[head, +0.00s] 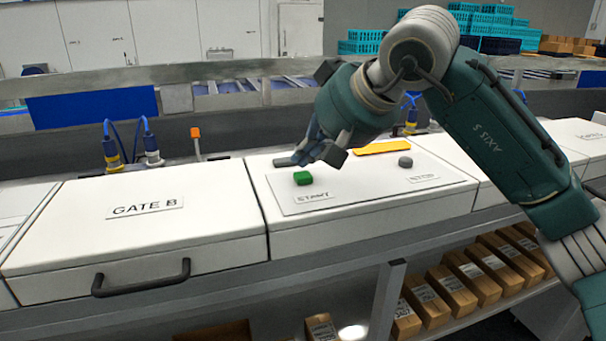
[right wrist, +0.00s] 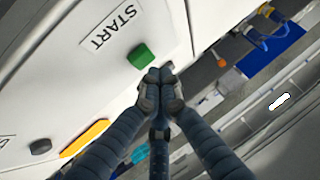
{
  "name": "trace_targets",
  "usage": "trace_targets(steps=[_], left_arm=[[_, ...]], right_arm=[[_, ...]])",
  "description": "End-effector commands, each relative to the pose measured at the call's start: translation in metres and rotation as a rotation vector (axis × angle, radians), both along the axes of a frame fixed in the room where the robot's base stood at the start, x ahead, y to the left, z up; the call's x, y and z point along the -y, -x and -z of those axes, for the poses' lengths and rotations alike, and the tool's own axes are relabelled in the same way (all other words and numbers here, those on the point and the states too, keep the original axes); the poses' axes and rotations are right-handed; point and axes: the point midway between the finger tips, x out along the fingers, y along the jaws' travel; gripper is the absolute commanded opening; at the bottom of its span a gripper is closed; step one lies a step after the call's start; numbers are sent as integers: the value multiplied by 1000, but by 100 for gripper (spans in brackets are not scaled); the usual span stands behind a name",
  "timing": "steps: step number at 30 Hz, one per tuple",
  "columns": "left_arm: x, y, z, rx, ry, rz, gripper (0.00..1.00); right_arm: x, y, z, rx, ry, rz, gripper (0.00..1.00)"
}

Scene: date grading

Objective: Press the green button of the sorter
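The green button (head: 303,178) sits on the white sorter panel (head: 400,195), just above a label reading START. It also shows in the right wrist view (right wrist: 141,56), close beside my fingertips. My right gripper (head: 312,158) hangs over the panel's far left part, behind the button in the head view. In the right wrist view its fingers (right wrist: 161,78) are closed together at the tips with nothing between them. The fingertips appear apart from the button; their height over the panel is hard to tell. My left gripper is not in view.
A grey button (head: 405,162) above a STOP label and an orange strip (head: 383,147) share the panel. A white GATE B cover (head: 150,215) with a black handle is at left. Blue cables with connectors (head: 150,150) stand behind. Boxes (head: 450,290) fill the shelf below.

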Motion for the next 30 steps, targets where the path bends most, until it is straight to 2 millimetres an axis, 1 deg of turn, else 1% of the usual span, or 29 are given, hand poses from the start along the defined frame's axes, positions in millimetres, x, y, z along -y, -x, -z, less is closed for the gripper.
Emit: trace_targets(steps=[22,30], left_arm=[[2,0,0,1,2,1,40],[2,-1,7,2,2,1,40]], right_arm=[[0,0,0,0,0,0,0],[0,0,8,1,-1,-1,0]])
